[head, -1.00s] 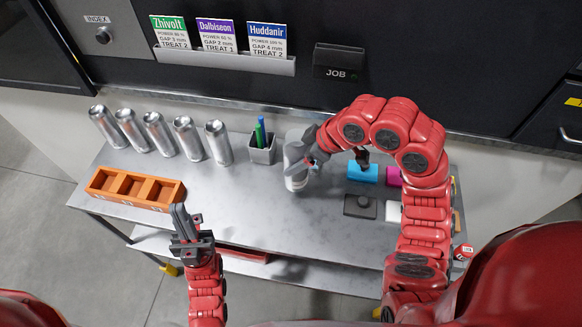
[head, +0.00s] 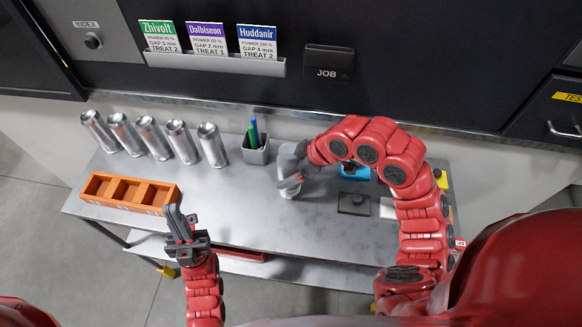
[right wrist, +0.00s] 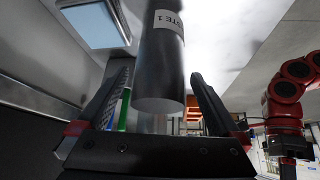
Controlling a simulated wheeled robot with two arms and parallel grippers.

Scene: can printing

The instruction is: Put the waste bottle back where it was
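The waste bottle (head: 287,160) is a grey cylinder near the middle of the table, just right of the pen cup. In the right wrist view it is a dark cylinder (right wrist: 160,75) with a white label, partly cut off, ending in "TE 1". My right gripper (head: 291,184) is at the bottle, with its fingers on either side of it. In the wrist view narrow gaps show between the bottle and both fingers, so the gripper looks open around it. My left gripper (head: 178,222) is empty, in front of the orange tray; its finger gap is hard to make out.
Several silver cans (head: 164,138) stand in a row at the back left. A grey pen cup (head: 256,150) is close beside the bottle. An orange tray (head: 128,190) is at left. A blue block (head: 354,172) and dark pad (head: 354,202) lie right. The middle front of the table (head: 260,212) is clear.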

